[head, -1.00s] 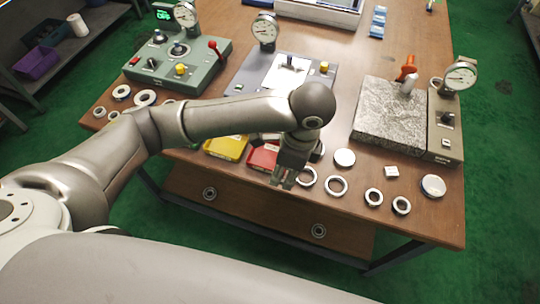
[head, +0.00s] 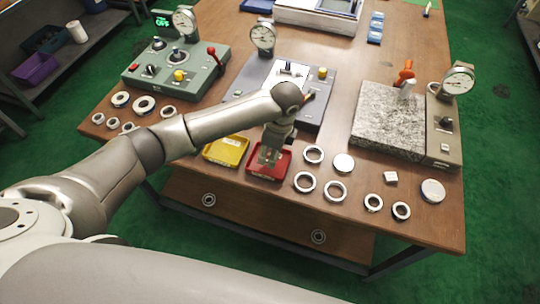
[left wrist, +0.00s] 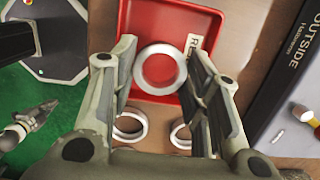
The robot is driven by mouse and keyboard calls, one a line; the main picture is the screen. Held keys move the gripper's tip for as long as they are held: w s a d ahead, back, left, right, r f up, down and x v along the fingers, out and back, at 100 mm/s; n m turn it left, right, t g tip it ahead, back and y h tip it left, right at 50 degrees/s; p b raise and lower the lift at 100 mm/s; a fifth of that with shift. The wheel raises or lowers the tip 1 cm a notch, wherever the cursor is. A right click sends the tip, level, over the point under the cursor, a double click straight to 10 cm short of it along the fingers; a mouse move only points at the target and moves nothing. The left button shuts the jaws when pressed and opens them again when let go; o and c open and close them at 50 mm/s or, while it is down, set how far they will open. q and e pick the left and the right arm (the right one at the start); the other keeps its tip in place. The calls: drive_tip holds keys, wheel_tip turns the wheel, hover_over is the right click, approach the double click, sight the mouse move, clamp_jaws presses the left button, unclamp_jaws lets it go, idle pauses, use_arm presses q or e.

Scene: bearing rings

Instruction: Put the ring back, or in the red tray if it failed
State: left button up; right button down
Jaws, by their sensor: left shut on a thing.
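My left gripper (head: 268,157) is over the red tray (head: 270,178) in the head view. In the left wrist view its fingers stand on either side of a pale metal ring (left wrist: 139,78), shut on it. The ring appears in front of the red tray (left wrist: 137,20), whose label is partly covered. In the head view the gripper hides the held ring. A small gripper shape, likely my right gripper (left wrist: 42,112), shows at the left wrist view's lower left, too small to judge.
A yellow tray (head: 226,151) is left of the red one. Several loose rings (head: 304,182) lie to the right. A grey gauge station (head: 318,103) stands behind, a green one (head: 150,76) at back left, and a granite stand with gauge (head: 388,120) at right.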

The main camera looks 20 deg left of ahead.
use_arm(q)
drive_tip(key=shift+w+a+f, duration=0.15)
drive_tip(key=shift+w+f, duration=0.1)
drive_tip(key=shift+f, duration=1.55)
drive_tip(key=shift+f, duration=0.15)
drive_tip(key=o, duration=0.9)
drive_tip(key=r, duration=0.4)
drive_tip(key=d+r, duration=0.1)
drive_tip(key=r, duration=0.3)
drive_tip(key=r+b, duration=0.1)
drive_tip(key=r, duration=0.3)
drive_tip(key=shift+s+d+r, duration=0.1)
drive_tip(key=shift+d, duration=0.3)
